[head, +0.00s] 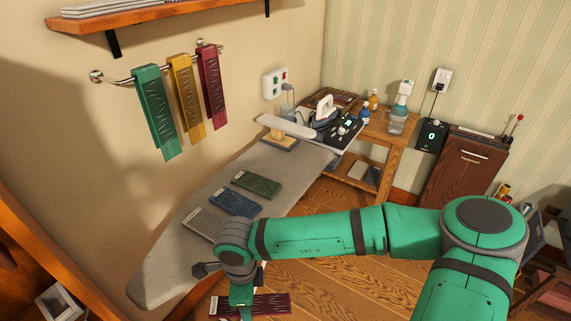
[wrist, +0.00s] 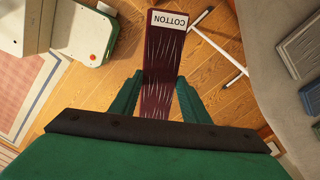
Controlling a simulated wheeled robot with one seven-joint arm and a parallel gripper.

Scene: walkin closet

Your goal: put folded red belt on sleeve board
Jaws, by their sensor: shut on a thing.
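The folded red belt (head: 270,304) is a flat dark red strip with pale stitch marks. In the wrist view the belt (wrist: 163,60) carries a white label reading COTTON at its far end. My gripper (head: 243,298) is shut on the belt, with one green finger on each side of it in the wrist view (wrist: 158,88). It holds the belt low in front of the ironing board's near edge, over the floor. The sleeve board (head: 286,126) is a narrow pale board on a wooden foot, at the far end of the ironing board, well away from my gripper. Its top looks bare.
The grey ironing board (head: 170,255) bears folded green (head: 257,184), blue (head: 236,204) and grey (head: 206,223) pieces. An iron (head: 325,112) stands beyond the sleeve board. Green, yellow and red strips hang from a wall rail (head: 135,78). A wooden side table (head: 385,130) stands behind.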

